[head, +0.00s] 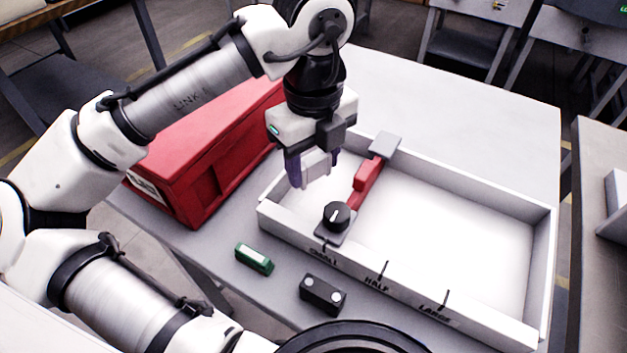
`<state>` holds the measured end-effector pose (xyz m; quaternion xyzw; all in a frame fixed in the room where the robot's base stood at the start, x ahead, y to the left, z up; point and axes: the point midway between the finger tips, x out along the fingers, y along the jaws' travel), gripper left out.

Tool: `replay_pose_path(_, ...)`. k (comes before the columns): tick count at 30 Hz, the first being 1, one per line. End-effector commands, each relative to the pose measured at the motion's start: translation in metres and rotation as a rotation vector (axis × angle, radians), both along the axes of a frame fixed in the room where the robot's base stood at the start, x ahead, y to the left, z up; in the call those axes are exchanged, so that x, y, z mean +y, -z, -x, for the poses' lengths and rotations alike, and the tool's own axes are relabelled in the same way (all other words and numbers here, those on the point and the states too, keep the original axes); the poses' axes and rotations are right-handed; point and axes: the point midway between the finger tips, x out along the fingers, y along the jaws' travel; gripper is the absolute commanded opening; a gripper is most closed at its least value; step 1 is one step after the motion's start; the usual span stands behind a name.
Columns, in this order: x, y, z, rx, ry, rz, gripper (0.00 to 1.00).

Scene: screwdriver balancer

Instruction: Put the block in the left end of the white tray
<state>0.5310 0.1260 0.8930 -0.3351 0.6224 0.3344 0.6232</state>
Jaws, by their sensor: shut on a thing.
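The white tray (450,225) stands on the table, with a red divider bar (366,182) across it that parts a small left end from a larger right part. My gripper (315,168) is above the tray's left end, pointing down, its dark purplish fingers shut on a pale block (317,170). The block looks held above the tray floor, but its exact height is hard to tell. My gripper and the block hide part of the left end.
A black knob (337,216) sits at the divider's front end, and a grey plate (384,146) at its back end. A red toolbox (190,160) stands left of the tray. A green item (254,259) and a black box (323,294) lie in front. The tray's right part is empty.

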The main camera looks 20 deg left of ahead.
Motion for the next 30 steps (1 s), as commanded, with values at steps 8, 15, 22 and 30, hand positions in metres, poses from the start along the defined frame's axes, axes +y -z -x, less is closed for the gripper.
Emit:
replay_pose_path(8, 0.000, 0.038, 0.001, 0.002, 0.001, 0.000, 0.28)
replay_pose_path(15, 0.000, 0.045, 0.000, 0.000, 0.001, 0.000, 0.28)
replay_pose_path(22, 0.000, 0.048, 0.000, 0.001, 0.002, 0.002, 0.28)
replay_pose_path(30, 0.000, 0.047, 0.000, 0.001, 0.001, 0.000, 0.72)
